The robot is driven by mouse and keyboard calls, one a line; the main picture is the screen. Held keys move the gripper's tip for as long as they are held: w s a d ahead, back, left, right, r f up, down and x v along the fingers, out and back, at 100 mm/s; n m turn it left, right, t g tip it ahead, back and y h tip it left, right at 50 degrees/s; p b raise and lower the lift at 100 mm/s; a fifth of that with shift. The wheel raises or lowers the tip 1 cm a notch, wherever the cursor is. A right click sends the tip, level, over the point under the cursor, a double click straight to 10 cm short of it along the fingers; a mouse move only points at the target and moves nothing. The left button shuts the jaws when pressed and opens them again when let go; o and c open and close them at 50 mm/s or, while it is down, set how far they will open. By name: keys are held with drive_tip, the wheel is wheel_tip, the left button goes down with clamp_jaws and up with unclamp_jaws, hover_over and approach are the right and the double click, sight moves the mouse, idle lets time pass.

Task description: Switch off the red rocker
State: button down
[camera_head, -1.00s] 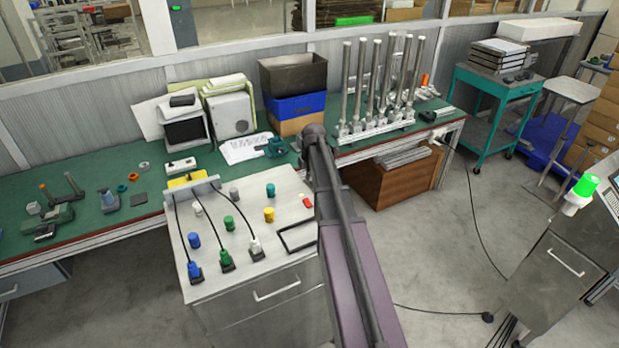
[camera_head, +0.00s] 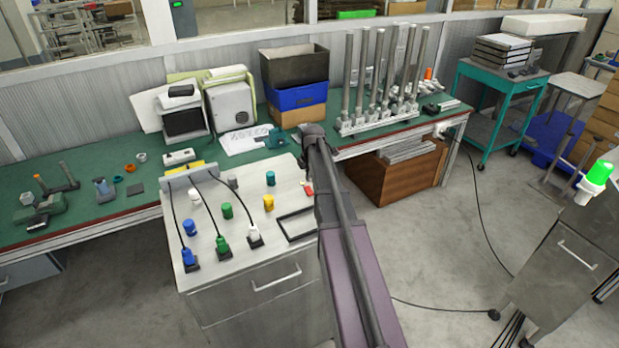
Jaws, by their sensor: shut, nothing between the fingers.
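A small red piece, which looks like the red rocker (camera_head: 308,188), sits near the right edge of the grey cabinet top (camera_head: 270,232). My arm partly covers it, and whether it is pressed on or off is too small to tell. My arm reaches from the bottom of the picture up over the right side of the cabinet. My gripper does not show; it seems hidden behind the arm's far end.
Blue, green and white plugs (camera_head: 222,245) with black cables stand on the cabinet's front left, with several coloured knobs behind. The green bench (camera_head: 75,210) behind holds bins and metal tubes.

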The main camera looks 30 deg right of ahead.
sight(307, 188)
drive_tip(key=shift+w+f+b, duration=0.2)
drive_tip(key=shift+f+b, duration=0.7)
drive_tip(key=shift+f, duration=0.15)
drive_tip(key=shift+w+f+b, duration=0.15)
drive_tip(key=shift+f+b, duration=0.7)
drive_tip(key=shift+f, duration=0.15)
